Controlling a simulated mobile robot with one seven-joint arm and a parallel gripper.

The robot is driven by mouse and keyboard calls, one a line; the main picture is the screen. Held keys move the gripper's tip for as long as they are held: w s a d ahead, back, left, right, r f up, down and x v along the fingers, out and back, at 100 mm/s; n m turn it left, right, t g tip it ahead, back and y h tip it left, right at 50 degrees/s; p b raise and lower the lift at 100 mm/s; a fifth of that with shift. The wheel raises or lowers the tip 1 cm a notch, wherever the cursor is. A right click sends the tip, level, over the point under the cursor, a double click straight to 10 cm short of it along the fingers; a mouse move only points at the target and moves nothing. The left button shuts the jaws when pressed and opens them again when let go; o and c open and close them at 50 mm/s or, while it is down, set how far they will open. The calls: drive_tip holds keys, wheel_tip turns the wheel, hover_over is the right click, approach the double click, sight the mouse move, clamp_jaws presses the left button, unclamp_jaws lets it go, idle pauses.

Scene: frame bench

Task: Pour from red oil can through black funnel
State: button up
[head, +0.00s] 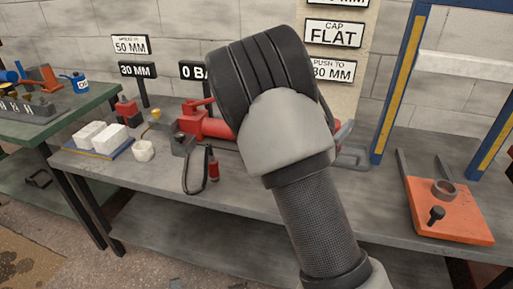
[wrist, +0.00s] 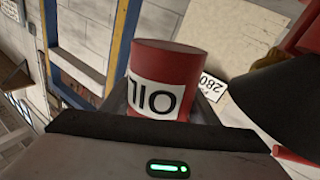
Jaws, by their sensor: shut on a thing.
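In the wrist view a red can (wrist: 165,62) with a white OIL label, upside down in the picture, stands between the fingers of my gripper (wrist: 160,108). My gripper is shut on it. A black cone-shaped thing, which looks like the black funnel (wrist: 275,105), is at the right edge of the wrist view, close to the can and partly cut off. I cannot tell the can's true tilt or whether it touches the funnel. In the head view my arm hides the gripper, the can and the funnel.
A red cylinder-shaped device (head: 215,128) lies on the grey bench (head: 250,188) behind my arm. White blocks (head: 100,138) are at left, and an orange plate (head: 450,218) is at right. A blue frame post (head: 398,85) rises behind. Bench between arm and orange plate is clear.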

drive_tip(key=shift+a+m+g, duration=0.15)
drive_tip(key=shift+m+g, duration=0.15)
drive_tip(key=shift+m, duration=0.4)
drive_tip(key=shift+w+a+m, duration=0.15)
drive_tip(key=shift+a+m, duration=0.15)
drive_tip(key=shift+m, duration=0.3)
drive_tip(key=shift+y, duration=0.3)
drive_tip(key=shift+a, duration=0.1)
drive_tip(key=shift+w+a+f+m+g, duration=0.15)
drive_tip(key=shift+a+f+m+g, duration=0.25)
drive_tip(key=shift+f+m, duration=0.25)
drive_tip(key=shift+y, duration=0.3)
